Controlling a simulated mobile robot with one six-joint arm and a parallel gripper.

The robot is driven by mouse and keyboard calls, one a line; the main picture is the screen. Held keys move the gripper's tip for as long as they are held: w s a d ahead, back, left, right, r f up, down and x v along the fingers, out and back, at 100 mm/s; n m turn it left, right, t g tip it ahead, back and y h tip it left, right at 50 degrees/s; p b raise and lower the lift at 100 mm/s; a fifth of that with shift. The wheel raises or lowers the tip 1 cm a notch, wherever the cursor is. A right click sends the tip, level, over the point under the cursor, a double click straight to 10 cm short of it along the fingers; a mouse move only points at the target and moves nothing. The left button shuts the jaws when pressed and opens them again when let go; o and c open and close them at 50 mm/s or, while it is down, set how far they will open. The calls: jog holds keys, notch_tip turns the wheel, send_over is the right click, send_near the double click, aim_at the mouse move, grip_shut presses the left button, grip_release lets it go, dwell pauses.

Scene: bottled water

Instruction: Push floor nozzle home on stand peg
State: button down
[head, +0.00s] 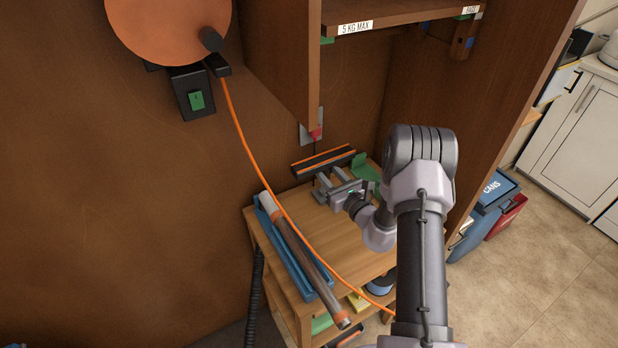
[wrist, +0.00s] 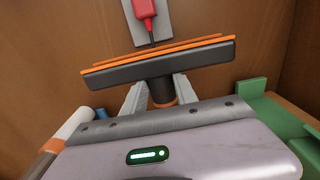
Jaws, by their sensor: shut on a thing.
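The floor nozzle (head: 323,161) is a long black bar with orange trim at the back of the wooden stand top, near the back panel. It also shows in the wrist view (wrist: 125,76), tilted slightly in the picture, its right end higher. My gripper (head: 328,182) is in front of it. In the wrist view its two grey fingers (wrist: 161,93) are shut on the nozzle's short neck, which has an orange-brown collar (wrist: 163,94). I cannot make out the stand peg in either view, nor how the nozzle sits on it.
Green blocks (wrist: 252,93) stand right of my gripper. A brown and grey tube (head: 302,258) lies in a blue tray (head: 278,244) on the left. An orange cord (head: 252,152) crosses the stand top. A red plug (wrist: 145,8) is on the wall behind. A shelf (head: 395,15) hangs above.

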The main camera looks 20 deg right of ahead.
jog(key=shift+s+f, duration=0.15)
jog(key=shift+f, duration=0.15)
notch_tip(320, 180, down, 5)
jog(key=b, duration=0.4)
jog(key=shift+s, duration=0.1)
jog(key=shift+s, duration=0.1)
jog(key=shift+f+b, duration=0.55)
jog(key=shift+b, duration=0.15)
dwell(0.7)
jog(key=c, duration=0.9)
grip_release()
